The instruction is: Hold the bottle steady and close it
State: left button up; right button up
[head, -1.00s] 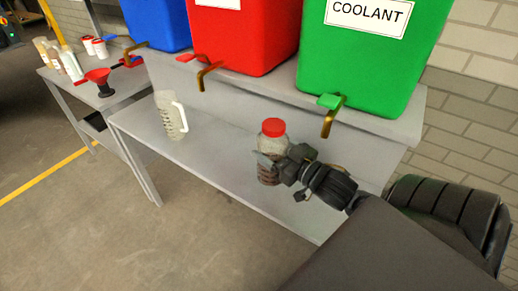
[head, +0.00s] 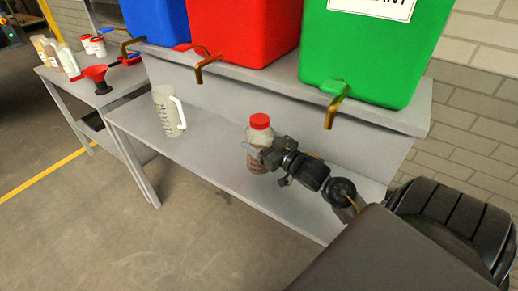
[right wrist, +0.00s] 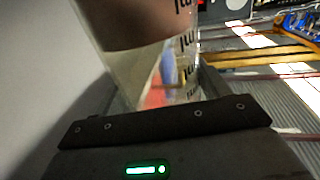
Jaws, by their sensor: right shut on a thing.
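The bottle (head: 257,141) is clear with dark markings and has a red cap (head: 260,121) on its top. It stands upright, over or on the grey bench (head: 215,165); whether its base touches is hard to tell. My right gripper (head: 257,153) comes in from the right and is shut on the bottle's body, below the cap. In the right wrist view the bottle (right wrist: 150,60) fills the space beyond the gripper, with dark print on its side and a brownish upper part. My left gripper is not in view.
A clear measuring jug (head: 166,112) with a white handle stands on the bench to the left. Red (head: 240,35) and green (head: 375,55) tanks with brass taps stand on the shelf above. A red funnel (head: 95,75) and several containers sit on the far-left table.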

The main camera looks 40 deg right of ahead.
jog(key=f, duration=0.3)
jog(key=shift+w+d, duration=0.1)
jog(key=shift+w, duration=0.2)
jog(key=shift+f, duration=0.3)
jog(key=shift+f, duration=0.2)
jog(key=o, duration=1.9)
